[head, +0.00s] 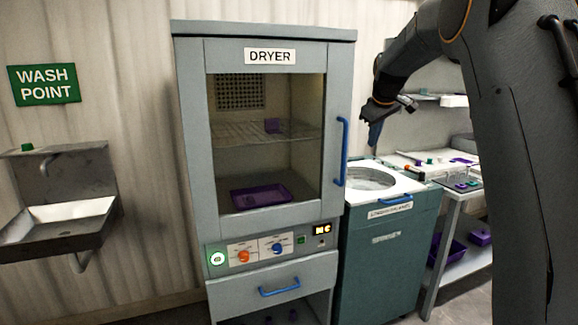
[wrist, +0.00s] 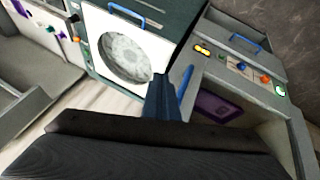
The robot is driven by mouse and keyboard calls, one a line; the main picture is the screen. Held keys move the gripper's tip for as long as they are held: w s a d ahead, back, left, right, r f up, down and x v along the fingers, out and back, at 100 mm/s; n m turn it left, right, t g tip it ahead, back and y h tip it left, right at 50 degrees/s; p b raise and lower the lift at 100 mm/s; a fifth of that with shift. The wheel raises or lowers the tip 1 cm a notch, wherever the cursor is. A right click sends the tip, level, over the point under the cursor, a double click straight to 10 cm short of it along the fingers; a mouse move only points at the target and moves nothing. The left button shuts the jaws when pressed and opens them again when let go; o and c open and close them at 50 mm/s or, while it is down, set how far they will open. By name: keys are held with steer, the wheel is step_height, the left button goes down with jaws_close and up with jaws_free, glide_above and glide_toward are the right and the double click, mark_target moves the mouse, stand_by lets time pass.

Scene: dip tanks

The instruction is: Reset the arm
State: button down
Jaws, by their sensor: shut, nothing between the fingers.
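My arm comes in from the upper right of the head view and bends down to my gripper (head: 374,134). The gripper hangs above the round opening of a teal machine (head: 385,262) and beside the dryer's right edge. In the wrist view my gripper (wrist: 160,84) points away from the camera, its fingers together with nothing between them. The machine's white top and round drum opening (wrist: 127,55) show just beyond the fingertips. I cannot tell the exact height above it.
The grey dryer (head: 190,130), door shut, stands left of my gripper, with a blue door handle (head: 341,152) close by. A purple tray (head: 262,196) lies inside. A bench (head: 450,190) with small items stands right. A sink (head: 60,222) is far left.

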steer(key=s+a+f+m+g, duration=0.1)
steer(key=s+a+f, duration=0.3)
steer(key=s+f, duration=0.4)
steer(key=s+a+f+m+g, duration=0.2)
steer(key=s+f, duration=0.6)
steer(key=s, duration=1.4)
steer(key=s+a+f+m+g+y, duration=0.1)
steer(key=s+a+f, duration=0.5)
steer(key=s, duration=0.9)
step_height(320, 180, down, 2)
steer(key=shift+s+a+f+m+g, duration=0.2)
steer(key=shift+m+g, duration=0.4)
steer(key=shift+m, duration=0.5)
